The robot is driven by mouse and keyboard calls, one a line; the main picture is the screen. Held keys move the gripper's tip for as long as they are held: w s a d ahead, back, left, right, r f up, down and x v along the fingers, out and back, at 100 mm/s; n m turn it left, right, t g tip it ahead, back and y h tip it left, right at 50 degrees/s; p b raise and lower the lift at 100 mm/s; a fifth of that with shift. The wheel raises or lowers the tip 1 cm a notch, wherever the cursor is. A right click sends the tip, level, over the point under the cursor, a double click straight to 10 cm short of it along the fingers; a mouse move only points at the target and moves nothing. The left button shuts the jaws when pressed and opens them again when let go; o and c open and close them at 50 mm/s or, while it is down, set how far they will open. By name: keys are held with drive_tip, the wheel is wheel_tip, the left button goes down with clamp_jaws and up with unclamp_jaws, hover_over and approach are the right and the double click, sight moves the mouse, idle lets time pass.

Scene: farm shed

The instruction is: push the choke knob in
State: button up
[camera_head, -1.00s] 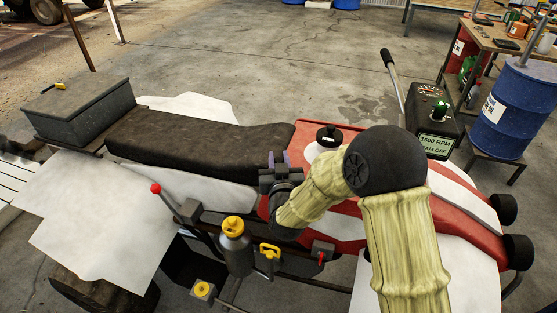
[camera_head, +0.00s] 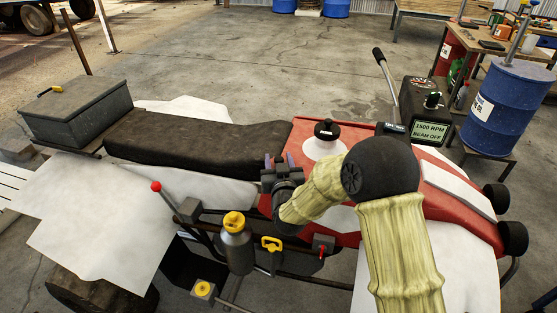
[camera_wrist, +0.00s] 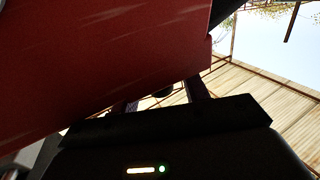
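My gripper (camera_head: 280,162) is at the near side of the red machine (camera_head: 300,131), beside the seat's right end, with its two fingers pointing up in the picture. The wrist view shows the fingers (camera_wrist: 162,97) apart, with a gap between them. No part in the head view is clearly the choke knob.
A red-knobbed lever (camera_head: 156,187), a yellow-capped grey bottle (camera_head: 236,248) and a yellow handle (camera_head: 271,243) line the near side. A control box (camera_head: 431,133) reads 1500 RPM, BEAM OFF. A blue drum (camera_head: 505,110) stands right.

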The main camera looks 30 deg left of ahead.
drive_tip(key=shift+r, duration=0.15)
drive_tip(key=shift+s+d, duration=0.3)
drive_tip(key=shift+s, duration=0.15)
drive_tip(key=b+v, duration=0.1)
drive_tip(key=v, duration=1.5)
drive_tip(key=shift+d, duration=0.15)
drive_tip(key=shift+s, duration=0.2)
